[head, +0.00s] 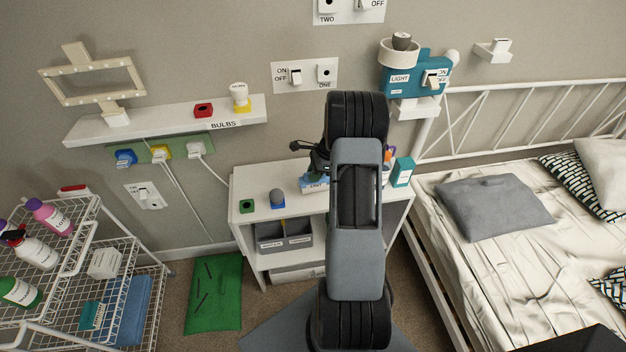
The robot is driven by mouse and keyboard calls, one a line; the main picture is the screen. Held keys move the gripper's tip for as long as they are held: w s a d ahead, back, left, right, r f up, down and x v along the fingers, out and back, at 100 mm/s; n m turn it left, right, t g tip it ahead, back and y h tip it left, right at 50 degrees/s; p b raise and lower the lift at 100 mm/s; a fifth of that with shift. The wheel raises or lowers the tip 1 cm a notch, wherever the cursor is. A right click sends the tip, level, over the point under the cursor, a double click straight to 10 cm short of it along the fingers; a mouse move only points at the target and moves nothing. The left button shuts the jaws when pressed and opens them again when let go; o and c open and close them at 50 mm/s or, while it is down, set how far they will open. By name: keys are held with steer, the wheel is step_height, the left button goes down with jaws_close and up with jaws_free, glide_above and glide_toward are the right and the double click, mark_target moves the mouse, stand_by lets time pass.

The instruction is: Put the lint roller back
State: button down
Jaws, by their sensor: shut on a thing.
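My gripper (318,158) is dark and partly hidden behind my own arm. It is low over the top of the white shelf unit (255,185), at the labelled white holder (314,187), whose lettering is partly covered. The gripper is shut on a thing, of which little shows. A small light-blue part (307,179) shows just under the gripper, at the holder; it looks like the lint roller, mostly hidden. I cannot tell whether it rests in the holder.
A teal box (402,172) stands right. The bed (480,255) is at right, a wire cart (100,258) at left. A bulb shelf (165,118) hangs above.

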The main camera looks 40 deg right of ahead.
steer(key=shift+w+f, duration=0.3)
steer(key=shift+f, duration=0.1)
steer(key=shift+f+p, duration=0.3)
steer(key=shift+f, duration=1.15)
